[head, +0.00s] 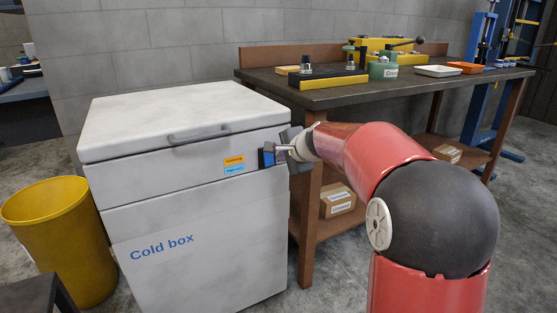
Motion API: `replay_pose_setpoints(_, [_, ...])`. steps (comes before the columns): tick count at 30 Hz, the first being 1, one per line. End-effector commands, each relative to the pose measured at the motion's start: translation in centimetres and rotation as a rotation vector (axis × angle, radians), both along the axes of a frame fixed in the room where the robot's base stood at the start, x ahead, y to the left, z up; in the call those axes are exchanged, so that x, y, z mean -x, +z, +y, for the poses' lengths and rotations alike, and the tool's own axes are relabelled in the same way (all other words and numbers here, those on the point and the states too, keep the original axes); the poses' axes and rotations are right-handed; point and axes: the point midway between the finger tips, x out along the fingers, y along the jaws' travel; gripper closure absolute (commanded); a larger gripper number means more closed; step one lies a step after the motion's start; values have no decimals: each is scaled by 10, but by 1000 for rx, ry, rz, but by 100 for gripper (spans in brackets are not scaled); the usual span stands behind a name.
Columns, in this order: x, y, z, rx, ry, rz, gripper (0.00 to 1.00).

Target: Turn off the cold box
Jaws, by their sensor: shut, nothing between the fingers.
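The cold box (200,240) is a white chest with its lid (170,108) down and a grey handle (198,134) at the lid's front. Blue "Cold box" lettering is on its front face. An orange label (234,160) and a blue label (234,169) sit on the upper front panel. My gripper (268,156) is shut and empty at the upper right of that front panel, just right of the labels. I cannot tell whether the fingers touch the box.
A yellow bin (60,235) stands left of the cold box. A dark workbench (400,88) with fixtures and trays is behind on the right, with cartons (338,200) on its lower shelf. A blue frame (478,80) stands at the far right.

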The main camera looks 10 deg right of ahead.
Motion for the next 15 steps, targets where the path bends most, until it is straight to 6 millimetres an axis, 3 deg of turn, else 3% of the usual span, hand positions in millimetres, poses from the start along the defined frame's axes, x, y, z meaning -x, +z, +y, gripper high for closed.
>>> replay_pose_setpoints(9, [44,34,-14,0,0,1,100])
replay_pose_setpoints(15, [61,47,-20,1,1,3,100])
